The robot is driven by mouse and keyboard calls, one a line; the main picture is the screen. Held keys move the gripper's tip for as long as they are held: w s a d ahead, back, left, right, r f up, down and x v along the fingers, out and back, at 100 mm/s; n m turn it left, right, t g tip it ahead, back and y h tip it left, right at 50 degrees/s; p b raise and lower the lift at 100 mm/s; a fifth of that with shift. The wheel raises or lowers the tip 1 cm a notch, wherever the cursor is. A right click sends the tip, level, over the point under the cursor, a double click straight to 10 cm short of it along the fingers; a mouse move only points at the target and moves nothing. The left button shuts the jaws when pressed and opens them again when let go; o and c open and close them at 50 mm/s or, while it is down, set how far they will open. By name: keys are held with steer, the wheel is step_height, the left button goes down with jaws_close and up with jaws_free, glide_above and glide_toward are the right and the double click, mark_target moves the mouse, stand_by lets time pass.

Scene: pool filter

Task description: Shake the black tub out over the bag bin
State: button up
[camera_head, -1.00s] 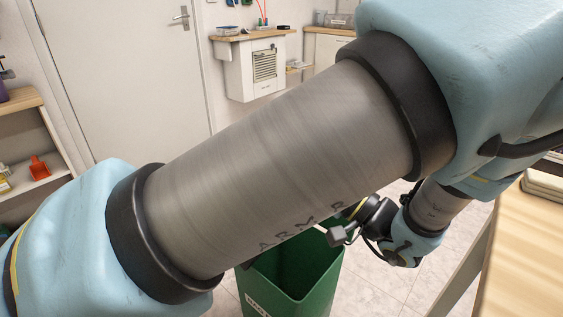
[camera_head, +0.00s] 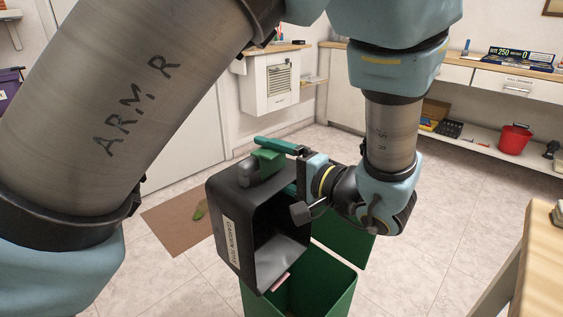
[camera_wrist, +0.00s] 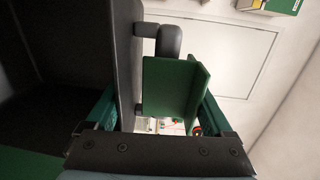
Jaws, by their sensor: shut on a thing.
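The black tub (camera_head: 234,225) hangs tipped on its side, its open mouth facing right, over the left part of the open green bin (camera_head: 318,287). Its inside looks dark and mostly bare. A small pinkish piece (camera_head: 281,282) shows at its lower rim; I cannot tell if it is loose. My gripper (camera_head: 272,163) is shut on the green grip of the tub's handle, on the upper side. In the wrist view the tub's dark wall (camera_wrist: 124,60) fills the left, and the green grip (camera_wrist: 172,88) sits between my fingers. The bin's floor is hidden.
A brown mat (camera_head: 180,222) with a green item lies on the floor at left. A wooden table (camera_head: 540,270) stands at right. A red bucket (camera_head: 514,138) sits on the low shelf behind. The tiled floor between is clear.

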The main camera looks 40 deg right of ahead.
steer(key=w+g+p, duration=0.1)
steer(key=w+p, duration=0.1)
steer(key=w+a+r+g+p, duration=0.1)
steer(key=w+p, duration=0.1)
steer(key=w, duration=0.1)
steer(key=w+a+r+g+h+p, duration=0.1)
steer(key=w+g+p, duration=0.1)
steer(key=w, duration=0.1)
steer(key=shift+w+a+r+p, duration=0.15)
steer(key=shift+a+r+p, duration=0.05)
steer(key=shift+r+p, duration=0.1)
steer(key=w+a+f+g+h+p, duration=0.1)
steer(key=w+a+f+g+p, duration=0.15)
steer(key=w+g+p, duration=0.55)
step_height(320, 180, down, 15)
steer(key=w+g+h+p, duration=0.2)
steer(key=g+p, duration=0.3)
steer(key=p, duration=1)
steer(key=shift+w+r+h, duration=0.15)
steer(key=shift+r+h, duration=0.05)
steer(key=shift+h, duration=0.1)
steer(key=shift+a, duration=0.1)
